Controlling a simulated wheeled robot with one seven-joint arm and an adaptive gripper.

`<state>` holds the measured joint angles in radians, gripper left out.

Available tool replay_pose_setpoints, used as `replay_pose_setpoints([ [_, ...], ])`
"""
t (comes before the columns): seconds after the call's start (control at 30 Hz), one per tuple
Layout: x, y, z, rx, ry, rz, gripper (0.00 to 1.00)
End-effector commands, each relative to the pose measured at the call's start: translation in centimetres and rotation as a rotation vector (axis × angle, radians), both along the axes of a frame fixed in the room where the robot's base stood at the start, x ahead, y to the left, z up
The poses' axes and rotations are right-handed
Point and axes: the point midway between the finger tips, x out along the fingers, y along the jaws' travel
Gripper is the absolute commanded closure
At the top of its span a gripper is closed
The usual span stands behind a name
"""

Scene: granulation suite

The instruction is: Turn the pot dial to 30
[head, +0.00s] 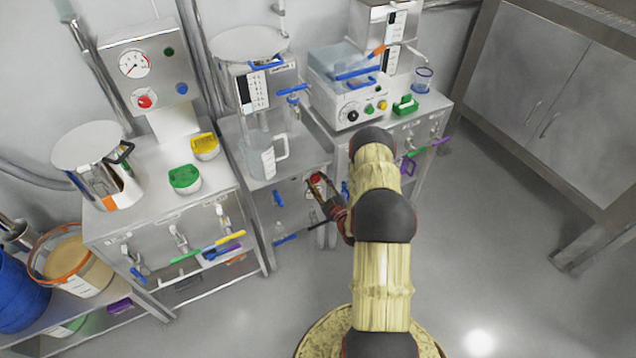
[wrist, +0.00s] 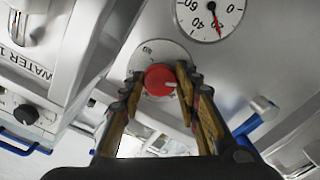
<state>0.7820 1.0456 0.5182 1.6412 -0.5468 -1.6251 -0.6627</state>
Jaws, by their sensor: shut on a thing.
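A round red dial knob (wrist: 158,79) sits on a pale disc on a steel panel in the wrist view. A pale pointer mark shows on its right side. The marks on the disc are too small or hidden to read. My gripper (wrist: 161,84) has its two fingers on either side of the knob, shut on it. In the head view the red knob (head: 316,179) is on the front of the middle steel cabinet, and my gripper (head: 322,186) reaches it from the lower right, partly covering it.
A white gauge (wrist: 210,12) with a red needle is beside the knob in the wrist view. A clear jug (head: 262,160) stands on the cabinet top above. Blue-handled valves (head: 279,199) flank the knob. The floor at the right is open.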

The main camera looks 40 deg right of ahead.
Motion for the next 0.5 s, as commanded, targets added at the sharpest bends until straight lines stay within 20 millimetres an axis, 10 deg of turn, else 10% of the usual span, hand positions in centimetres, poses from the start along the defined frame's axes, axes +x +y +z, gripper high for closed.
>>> replay_pose_setpoints([
  [0.5,0.04,0.08,-0.05,0.397,-0.096,0.001,0.93],
])
